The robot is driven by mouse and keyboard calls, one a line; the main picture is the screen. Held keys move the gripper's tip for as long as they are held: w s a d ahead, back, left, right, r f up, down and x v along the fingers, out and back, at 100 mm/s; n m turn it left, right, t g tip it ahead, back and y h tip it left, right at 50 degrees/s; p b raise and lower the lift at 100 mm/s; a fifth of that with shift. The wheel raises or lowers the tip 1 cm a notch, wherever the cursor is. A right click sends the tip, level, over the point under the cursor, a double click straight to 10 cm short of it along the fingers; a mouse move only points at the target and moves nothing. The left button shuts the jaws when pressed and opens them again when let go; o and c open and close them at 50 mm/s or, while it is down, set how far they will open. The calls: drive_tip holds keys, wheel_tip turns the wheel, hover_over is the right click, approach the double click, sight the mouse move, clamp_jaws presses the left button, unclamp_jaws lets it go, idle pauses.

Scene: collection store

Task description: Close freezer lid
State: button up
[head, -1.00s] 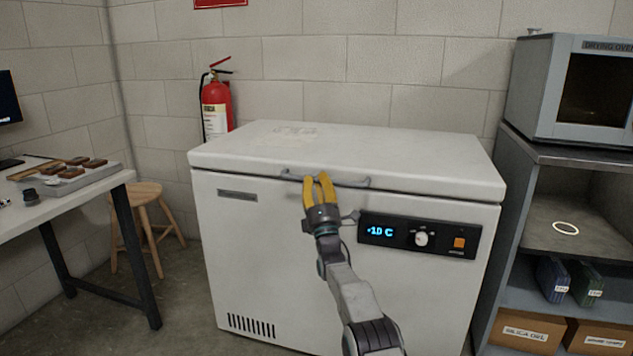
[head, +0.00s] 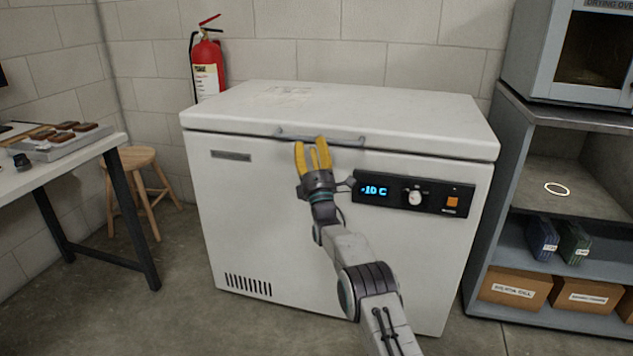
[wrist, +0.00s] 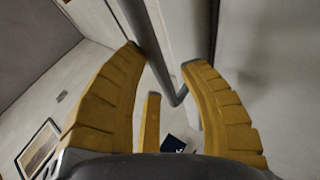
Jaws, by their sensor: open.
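The white chest freezer (head: 260,225) stands against the back wall. Its lid (head: 375,112) lies flat on the body, with no clear gap along the front edge. A grey bar handle (head: 345,142) runs along the lid's front edge. My gripper (head: 312,148), with yellow fingers, is open and empty in front of the handle's left half. In the wrist view, the handle bar (wrist: 148,45) passes close to the tips of the spread fingers (wrist: 163,55). I cannot tell whether they touch it.
The control panel (head: 385,194) reads about -10 C, right of my gripper. A table (head: 85,160) and wooden stool (head: 140,158) stand left. A shelf unit (head: 590,118) bearing a drying oven (head: 560,85) stands close on the right. A fire extinguisher (head: 207,65) hangs behind. Floor is clear at front left.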

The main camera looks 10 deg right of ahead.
drive_tip(key=v, duration=1)
drive_tip(key=shift+s, duration=0.2)
drive_tip(key=shift+a+f, duration=0.1)
idle(0.4)
